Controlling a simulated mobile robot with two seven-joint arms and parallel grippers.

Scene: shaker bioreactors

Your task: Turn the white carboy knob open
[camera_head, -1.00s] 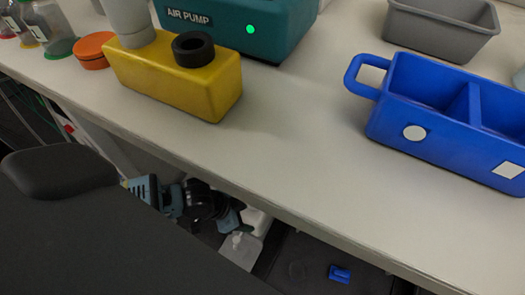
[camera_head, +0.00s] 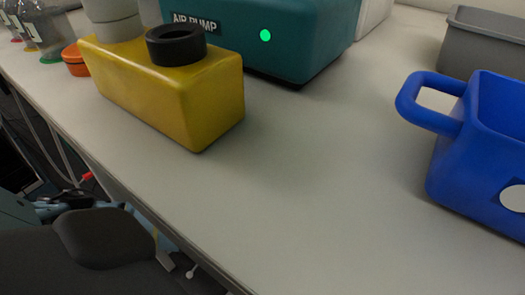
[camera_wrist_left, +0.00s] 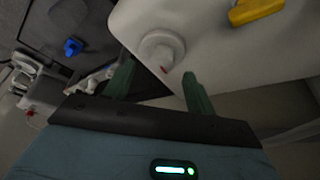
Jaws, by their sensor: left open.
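In the left wrist view a round white knob-like piece (camera_wrist_left: 160,48) with a small red mark sits on a pale white surface near its corner. It looks like the carboy knob, but the carboy's outline is not clear. My left gripper (camera_wrist_left: 158,70) has two green fingers spread apart, with the white piece just beyond and between their tips. Contact cannot be told. The knob is not visible in the head view. My right gripper is not in view.
A yellow block (camera_head: 180,95), a teal air pump (camera_head: 320,45) with a green light, a blue handled tray (camera_head: 455,165) and a grey bin (camera_head: 485,45) stand on the bench (camera_head: 320,190). The bench front edge runs diagonally. A blue part (camera_wrist_left: 73,47) lies on a dark surface.

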